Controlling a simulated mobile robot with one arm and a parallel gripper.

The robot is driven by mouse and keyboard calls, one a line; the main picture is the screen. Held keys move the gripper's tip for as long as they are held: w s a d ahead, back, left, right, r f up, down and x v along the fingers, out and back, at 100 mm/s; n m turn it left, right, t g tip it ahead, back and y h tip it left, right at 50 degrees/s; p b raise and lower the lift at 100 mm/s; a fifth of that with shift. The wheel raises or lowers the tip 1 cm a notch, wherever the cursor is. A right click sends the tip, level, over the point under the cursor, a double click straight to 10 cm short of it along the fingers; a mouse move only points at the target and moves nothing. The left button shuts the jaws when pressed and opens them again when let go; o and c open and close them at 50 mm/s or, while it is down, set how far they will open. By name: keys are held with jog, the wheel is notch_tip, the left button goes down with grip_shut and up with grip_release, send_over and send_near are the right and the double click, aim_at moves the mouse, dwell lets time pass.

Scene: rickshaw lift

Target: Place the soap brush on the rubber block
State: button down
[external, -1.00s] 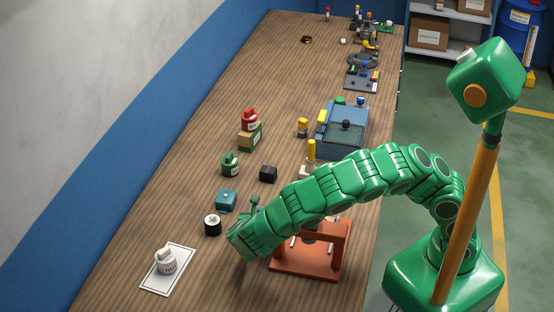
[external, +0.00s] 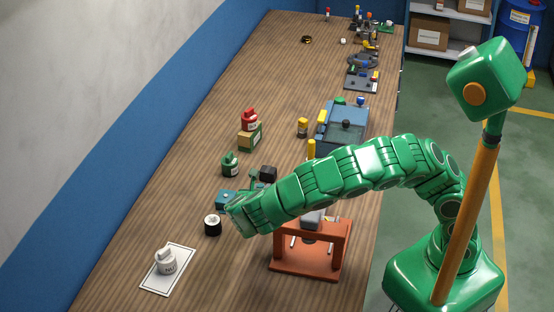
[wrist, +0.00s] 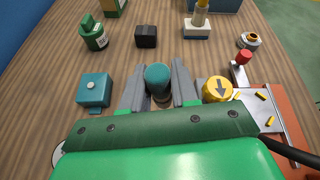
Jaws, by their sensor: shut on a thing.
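The black block (external: 268,174), which I take as the rubber block, sits on the table just beyond my gripper. It also shows in the wrist view (wrist: 146,36), ahead of the fingers, with a bare top. My gripper (wrist: 158,76) is shut on a small upright thing with a rounded teal top (wrist: 158,73), which I take as the soap brush. Its lower part is mostly hidden between the grey fingers. In the external view my gripper (external: 250,184) is beside the teal box, short of the black block, and the held thing is hard to make out.
A teal box (wrist: 94,90) lies left of the fingers and a yellow arrow knob (wrist: 217,90) right. A green bottle (external: 229,164) stands left of the black block. A black-and-white roll (external: 212,225) and an orange frame (external: 308,261) are nearer. Bare table lies around the block.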

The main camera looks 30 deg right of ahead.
jog(key=shift+w+d+r, duration=0.1)
jog(key=shift+d+r, duration=0.1)
jog(key=shift+r, duration=0.15)
jog(key=w+d+r+y, duration=0.1)
jog(key=w+d+r, duration=0.25)
jog(key=d, duration=0.55)
jog(key=w+d+r, duration=0.2)
jog(key=d+r, duration=0.2)
jog(key=d, duration=0.5)
send_over(268, 169)
jog(key=f, duration=0.9)
jog(key=shift+s+d+f, duration=0.1)
jog(key=shift+s+d, duration=0.15)
jog(key=shift+w+a+f, duration=0.1)
jog(key=shift+w+f, duration=0.2)
jog(key=shift+f, duration=0.4)
jog(key=shift+f+t, duration=0.3)
jog(key=shift+f, duration=0.95)
jog(key=shift+f, duration=0.1)
jog(key=c, duration=0.9)
grip_release()
jog(key=shift+o, duration=0.2)
